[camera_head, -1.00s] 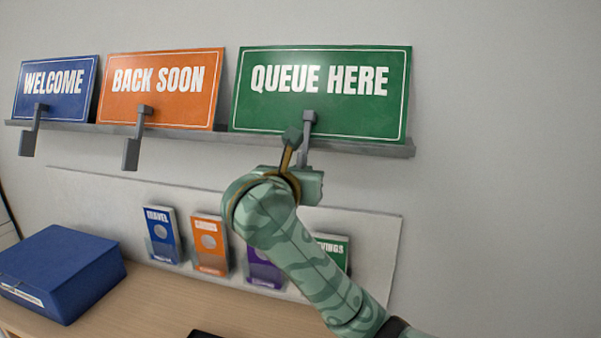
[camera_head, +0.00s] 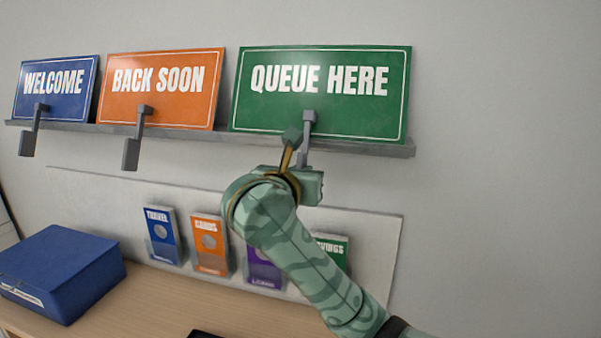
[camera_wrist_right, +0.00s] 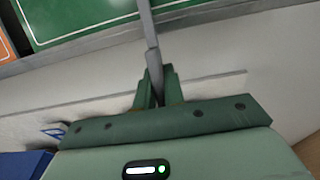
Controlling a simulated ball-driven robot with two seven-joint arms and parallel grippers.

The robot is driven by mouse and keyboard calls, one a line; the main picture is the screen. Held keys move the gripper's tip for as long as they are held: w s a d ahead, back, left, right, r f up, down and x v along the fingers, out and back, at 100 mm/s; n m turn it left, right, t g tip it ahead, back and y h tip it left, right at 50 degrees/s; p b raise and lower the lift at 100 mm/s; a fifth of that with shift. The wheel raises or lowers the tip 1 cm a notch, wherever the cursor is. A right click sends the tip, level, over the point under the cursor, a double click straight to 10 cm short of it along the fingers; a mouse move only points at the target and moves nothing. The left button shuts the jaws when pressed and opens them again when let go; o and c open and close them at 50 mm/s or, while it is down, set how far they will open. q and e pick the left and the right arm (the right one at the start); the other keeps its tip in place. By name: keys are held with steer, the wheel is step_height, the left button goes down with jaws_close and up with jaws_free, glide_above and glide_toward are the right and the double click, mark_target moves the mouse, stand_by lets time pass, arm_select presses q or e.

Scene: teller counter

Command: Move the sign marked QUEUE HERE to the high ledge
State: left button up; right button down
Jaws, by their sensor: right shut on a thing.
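The green sign marked QUEUE HERE (camera_head: 310,90) stands on the grey wall ledge (camera_head: 400,148), at its right end, leaning back slightly. A grey handle (camera_head: 309,122) hangs from the sign's lower front. My right gripper (camera_head: 297,150) is below the ledge, shut on this handle. In the right wrist view the handle's grey stem (camera_wrist_right: 152,58) runs down between the fingers (camera_wrist_right: 157,92), and the sign's lower part (camera_wrist_right: 80,18) shows at the top left. My left gripper is not in view.
An orange BACK SOON sign (camera_head: 162,88) and a blue WELCOME sign (camera_head: 56,88) share the ledge to the left, each with a hanging handle. Below are leaflet holders (camera_head: 210,243) and a blue box (camera_head: 62,270) on the counter. The wall right of the ledge is bare.

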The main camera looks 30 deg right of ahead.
mark_target(299, 161)
stand_by(0.4)
steer(key=shift+r+p, duration=0.9)
steer(key=shift+r, duration=0.2)
steer(key=shift+p+v, duration=0.65)
steer(key=shift+v, duration=0.1)
steer(key=shift+r+p+v, duration=0.1)
steer(key=shift+p+v, duration=0.45)
steer(key=shift+v, duration=0.4)
steer(key=shift+r+p+v, duration=0.15)
steer(key=shift+p+v, duration=0.4)
steer(key=shift+v, duration=0.35)
steer(key=p+v, duration=0.2)
steer(key=v, duration=0.3)
steer(key=shift+r, duration=0.15)
steer(key=shift+d, duration=0.1)
